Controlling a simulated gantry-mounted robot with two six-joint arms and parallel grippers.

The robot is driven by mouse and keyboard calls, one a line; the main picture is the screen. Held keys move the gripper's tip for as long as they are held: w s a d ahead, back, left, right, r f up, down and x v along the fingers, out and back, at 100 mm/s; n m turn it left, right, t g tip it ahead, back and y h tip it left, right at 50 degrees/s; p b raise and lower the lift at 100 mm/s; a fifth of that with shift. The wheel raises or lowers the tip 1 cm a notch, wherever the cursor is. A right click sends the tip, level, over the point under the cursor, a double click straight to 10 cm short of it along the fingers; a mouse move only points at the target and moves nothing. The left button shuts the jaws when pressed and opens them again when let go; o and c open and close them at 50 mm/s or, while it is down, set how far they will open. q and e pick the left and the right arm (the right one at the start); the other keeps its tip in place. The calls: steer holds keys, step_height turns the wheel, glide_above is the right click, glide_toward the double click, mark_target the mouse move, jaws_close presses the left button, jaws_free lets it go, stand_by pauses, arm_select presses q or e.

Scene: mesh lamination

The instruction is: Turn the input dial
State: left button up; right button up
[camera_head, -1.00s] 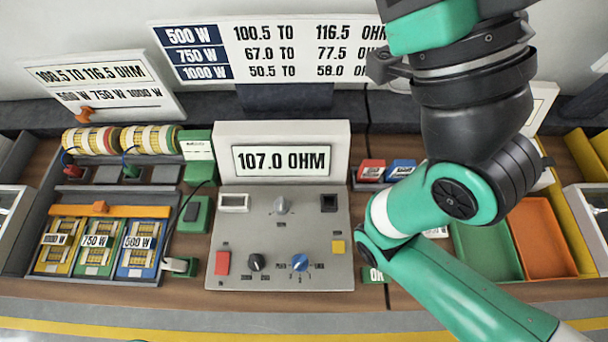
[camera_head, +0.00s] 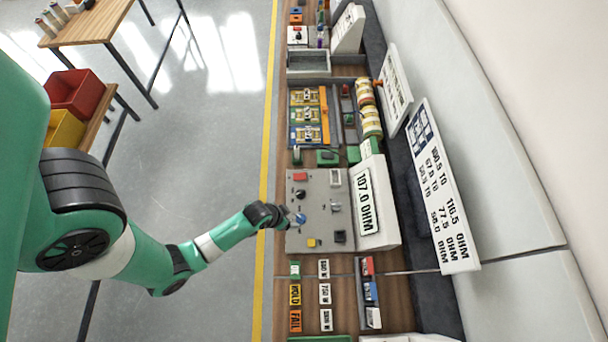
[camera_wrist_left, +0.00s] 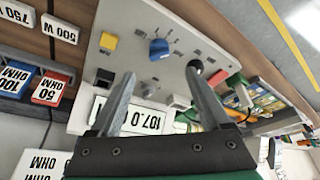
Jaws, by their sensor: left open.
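The grey control panel (camera_head: 322,232) carries a blue dial (camera_head: 300,219), a black knob (camera_head: 301,194) and a grey dial (camera_head: 335,207). Their small labels are unreadable, so I cannot tell which is the input dial. My left gripper (camera_head: 288,217) is at the panel's front edge by the blue dial. In the left wrist view my left gripper (camera_wrist_left: 160,74) is open, its fingers spread and empty. The blue dial (camera_wrist_left: 159,48) shows beyond and between the fingertips, apart from them. The black knob (camera_wrist_left: 196,65) is partly hidden by the right-hand finger. My right gripper is out of view.
The display (camera_head: 365,205) reads 107.0 OHM. A red button (camera_head: 300,176) and a yellow button (camera_head: 311,243) are on the panel. Resistor slots (camera_head: 304,115) lie beyond it, and label cards (camera_head: 325,293) lie nearer. Open floor (camera_head: 215,110) borders the bench.

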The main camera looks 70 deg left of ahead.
arm_select(q)
steer(key=b, duration=0.4)
glide_above(299, 218)
steer(key=s+d, duration=0.1)
steer(key=s, duration=0.2)
steer(key=f, duration=0.5)
steer(key=shift+w, duration=0.25)
steer(key=b+x, duration=0.2)
steer(key=x, duration=0.4)
steer(key=shift+w+f, duration=0.15)
steer(key=shift+w, duration=0.15)
jaws_close()
